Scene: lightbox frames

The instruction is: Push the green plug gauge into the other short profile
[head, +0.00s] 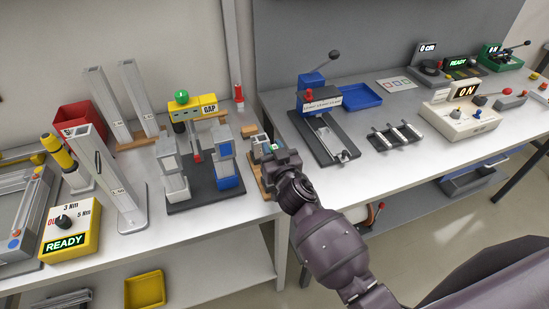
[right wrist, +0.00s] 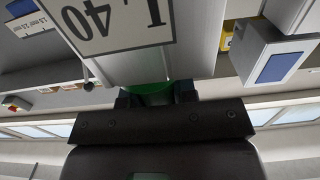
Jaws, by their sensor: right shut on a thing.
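My right gripper (head: 270,157) is at the right end of the left bench, beside a wooden base (head: 256,180). In the right wrist view, the gripper (right wrist: 155,95) is shut on the green plug gauge (right wrist: 152,88). The gauge is mostly hidden between the fingers. A grey short profile (right wrist: 150,63) with an "L 40" label stands directly against the gauge in that view. How deep the gauge sits in the profile cannot be told. In the head view, my gripper and wrist largely hide that profile. My left gripper is not in view.
A dark fixture (head: 205,192) with grey and blue blocks stands just left of my gripper. A yellow GAP box (head: 193,108) is behind it. Tall profiles (head: 112,180) stand further left. A press (head: 322,110) and a slotted rack (head: 396,137) are on the right bench.

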